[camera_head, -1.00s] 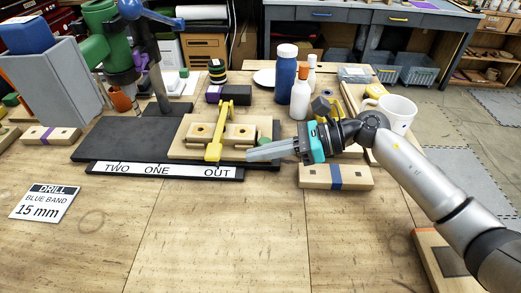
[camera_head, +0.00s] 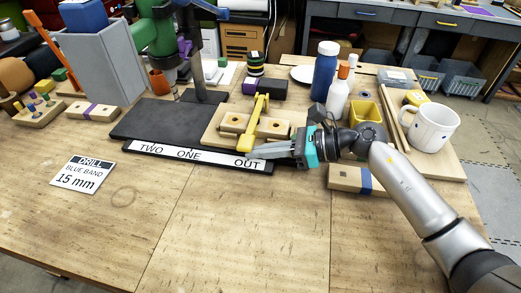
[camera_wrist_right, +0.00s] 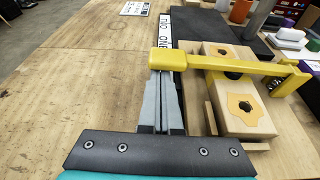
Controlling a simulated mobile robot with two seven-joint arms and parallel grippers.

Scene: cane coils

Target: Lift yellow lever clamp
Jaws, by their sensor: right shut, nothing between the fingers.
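The yellow lever clamp (camera_head: 254,122) lies across the wooden fixture block (camera_head: 215,128) on the dark base plate. In the right wrist view the lever (camera_wrist_right: 235,65) runs from its thick yellow end, at the left, over a block with two holes (camera_wrist_right: 240,102). My right gripper (camera_head: 252,154) is shut and empty. Its fingertips are at the lever's thick near end; in the wrist view (camera_wrist_right: 161,78) the tips run up under that end. Whether they touch it I cannot tell. My left gripper is not in view.
A label strip (camera_head: 196,155) reading TWO, ONE, OUT fronts the plate. A green drill press (camera_head: 155,35) stands behind. A blue-banded block (camera_head: 357,181), a white bottle (camera_head: 337,98) and a mug (camera_head: 434,127) are at right.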

